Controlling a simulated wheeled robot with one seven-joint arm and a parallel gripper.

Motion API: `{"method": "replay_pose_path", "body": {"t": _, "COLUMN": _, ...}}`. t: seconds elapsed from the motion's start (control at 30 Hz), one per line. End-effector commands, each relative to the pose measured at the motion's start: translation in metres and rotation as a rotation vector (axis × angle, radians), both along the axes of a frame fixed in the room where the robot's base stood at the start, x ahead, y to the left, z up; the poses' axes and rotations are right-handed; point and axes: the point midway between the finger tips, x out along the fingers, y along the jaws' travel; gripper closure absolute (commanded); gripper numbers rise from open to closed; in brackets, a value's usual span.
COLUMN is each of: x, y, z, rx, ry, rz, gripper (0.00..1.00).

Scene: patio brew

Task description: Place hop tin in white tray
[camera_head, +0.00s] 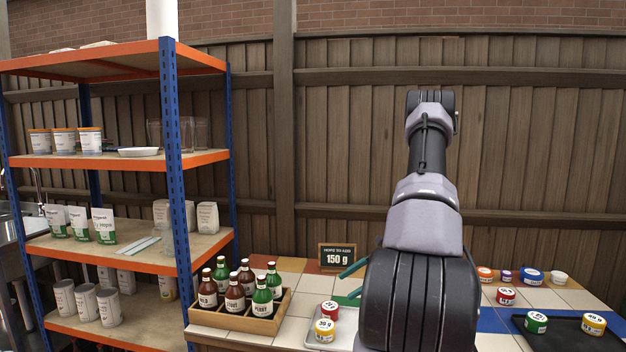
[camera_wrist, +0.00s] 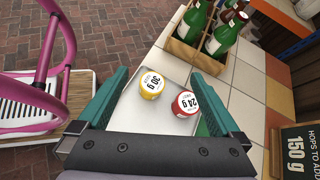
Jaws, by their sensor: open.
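The white tray (camera_head: 346,324) lies on the tiled counter, partly hidden by my arm. In it are a red tin (camera_head: 330,309) and a yellow-and-white tin (camera_head: 325,331). In the wrist view, the tray (camera_wrist: 160,118) holds the yellow tin marked 30 g (camera_wrist: 152,85) and the red tin marked 24 g (camera_wrist: 186,103). My gripper (camera_wrist: 162,76) is open above the tray; its teal fingers stand either side of both tins, with nothing held. More tins stand at the right: green (camera_head: 536,322) and yellow (camera_head: 593,324) on a black tray, and red (camera_head: 506,296), blue (camera_head: 532,277) and others behind.
A wooden crate of bottles (camera_head: 262,325) stands left of the white tray. A sign reading 150 g (camera_head: 337,257) stands at the back. An orange-and-blue shelf (camera_head: 190,160) rises at left. The black tray (camera_head: 560,341) is at right. A pink frame (camera_wrist: 45,45) shows beside the counter.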

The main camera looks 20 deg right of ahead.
Motion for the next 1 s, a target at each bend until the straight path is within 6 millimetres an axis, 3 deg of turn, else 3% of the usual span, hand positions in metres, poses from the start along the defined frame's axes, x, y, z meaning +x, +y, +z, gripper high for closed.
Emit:
{"method": "replay_pose_path", "body": {"t": 0.03, "x": 0.005, "y": 0.011, "z": 0.028, "rx": -0.060, "ry": -0.029, "rz": 0.063, "gripper": 0.00}}
{"method": "replay_pose_path", "body": {"t": 0.27, "x": 0.004, "y": 0.061, "z": 0.129, "rx": -0.312, "ry": -0.147, "rz": 0.312, "gripper": 0.00}}
{"method": "replay_pose_path", "body": {"t": 0.5, "x": -0.023, "y": 0.116, "z": 0.221, "rx": -0.575, "ry": -0.309, "rz": 0.531, "gripper": 0.00}}
{"method": "replay_pose_path", "body": {"t": 0.8, "x": -0.084, "y": 0.174, "z": 0.310, "rx": -0.892, "ry": -0.573, "rz": 0.735, "gripper": 0.00}}
{"method": "replay_pose_path", "body": {"t": 1.0, "x": -0.132, "y": 0.198, "z": 0.350, "rx": -1.078, "ry": -0.776, "rz": 0.816, "gripper": 0.00}}
